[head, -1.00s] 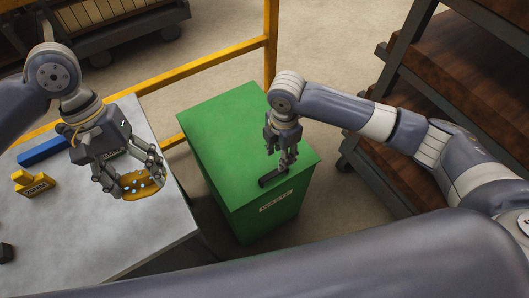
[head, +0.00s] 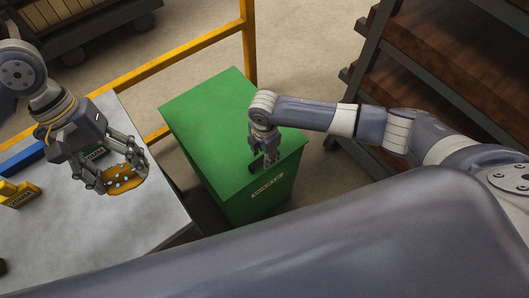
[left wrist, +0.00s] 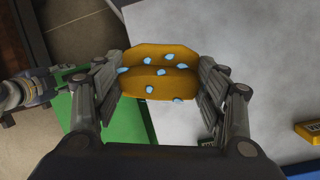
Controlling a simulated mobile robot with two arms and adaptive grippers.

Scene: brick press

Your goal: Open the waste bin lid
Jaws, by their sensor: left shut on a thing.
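The green waste bin (head: 225,185) stands beside the table, and its flat green lid (head: 205,105) looks shut. A dark handle (head: 256,165) lies near the lid's front edge. My right gripper (head: 269,160) points down at this handle, with its fingers at or beside it; I cannot tell whether they close on it. My left gripper (head: 121,178) is shut on a rounded orange-yellow piece with pale blue spots (head: 128,181), over the table. That piece also shows between the fingers in the left wrist view (left wrist: 160,80). Part of the bin shows there too (left wrist: 124,120).
The grey table (head: 100,230) holds a yellow block (head: 19,195) and a blue bar (head: 22,160) at the left. A yellow rail (head: 190,76) runs behind the bin. A dark shelf rack (head: 440,90) stands at the right. Open floor lies behind the bin.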

